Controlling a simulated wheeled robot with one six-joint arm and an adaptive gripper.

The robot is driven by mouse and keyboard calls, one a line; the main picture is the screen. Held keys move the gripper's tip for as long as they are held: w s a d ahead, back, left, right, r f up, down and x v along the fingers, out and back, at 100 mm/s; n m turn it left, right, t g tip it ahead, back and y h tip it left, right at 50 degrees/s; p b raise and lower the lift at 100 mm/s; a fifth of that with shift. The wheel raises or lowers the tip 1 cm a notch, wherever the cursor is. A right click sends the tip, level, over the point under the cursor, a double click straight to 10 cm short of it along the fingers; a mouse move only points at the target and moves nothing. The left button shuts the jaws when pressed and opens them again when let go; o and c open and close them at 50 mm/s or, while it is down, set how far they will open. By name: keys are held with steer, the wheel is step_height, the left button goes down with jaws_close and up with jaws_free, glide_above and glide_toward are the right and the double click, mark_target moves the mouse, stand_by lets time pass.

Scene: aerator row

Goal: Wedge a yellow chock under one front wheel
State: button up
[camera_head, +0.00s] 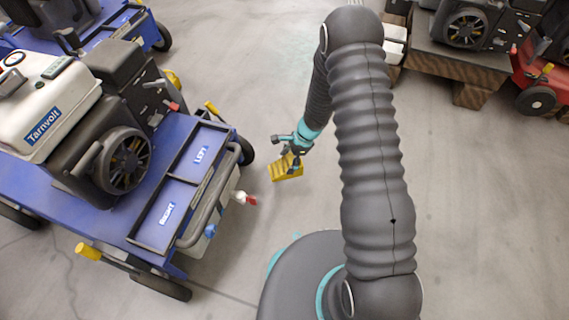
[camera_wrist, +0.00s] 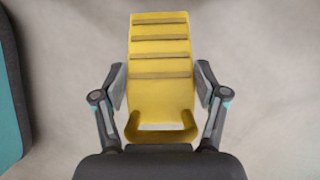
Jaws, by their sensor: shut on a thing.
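A yellow chock (camera_head: 286,168) with a ribbed sloping face hangs at my gripper (camera_head: 294,149) in the head view. In the wrist view, both fingers of my gripper (camera_wrist: 160,92) press on the sides of the chock (camera_wrist: 160,65), its ribbed end pointing away. I cannot tell whether it touches the floor. The blue machine (camera_head: 75,185) stands at the left. One front wheel (camera_head: 244,151) shows just left of the chock, with a gap between them. The other front wheel (camera_head: 160,287) is at the machine's lower corner. Neither visible wheel has a chock against it.
The machine's front carries trays marked LEFT (camera_head: 201,154) and RIGHT (camera_head: 167,213), a grey bar and a red-handled valve (camera_head: 246,198). A wooden pallet (camera_head: 450,62) with an engine stands at upper right, beside a red machine (camera_head: 540,75). The grey floor between is clear.

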mark_target(287, 158)
steer(key=m, duration=0.1)
steer(key=w+a+f+m+t+b, duration=0.1)
steer(key=m, duration=0.1)
steer(key=shift+f, duration=0.3)
steer(key=m, duration=0.1)
steer(key=w+f+m+t, duration=0.1)
steer(key=m, duration=0.1)
steer(key=shift+m+t+b, duration=0.3)
steer(key=shift+b, duration=0.05)
steer(key=shift+b+x, duration=0.8)
steer(key=shift+x, duration=0.85)
steer(key=shift+a+x, duration=0.15)
steer(key=shift+x, duration=0.6)
steer(key=shift+a+x, duration=0.15)
steer(key=shift+x, duration=0.65)
steer(key=shift+w+a+r+p, duration=0.1)
steer(key=shift+w+a+p, duration=0.3)
steer(key=shift+a, duration=0.65)
steer(key=shift+w+a+p, duration=0.3)
steer(key=shift+w+a, duration=0.15)
steer(key=shift+a, duration=0.6)
steer(key=shift+w+a+r+p, duration=0.1)
steer(key=shift+w+a+p, duration=0.3)
steer(key=shift+a, duration=0.65)
steer(key=o, duration=1.7)
steer(key=shift+o, duration=0.2)
steer(key=shift+f, duration=0.1)
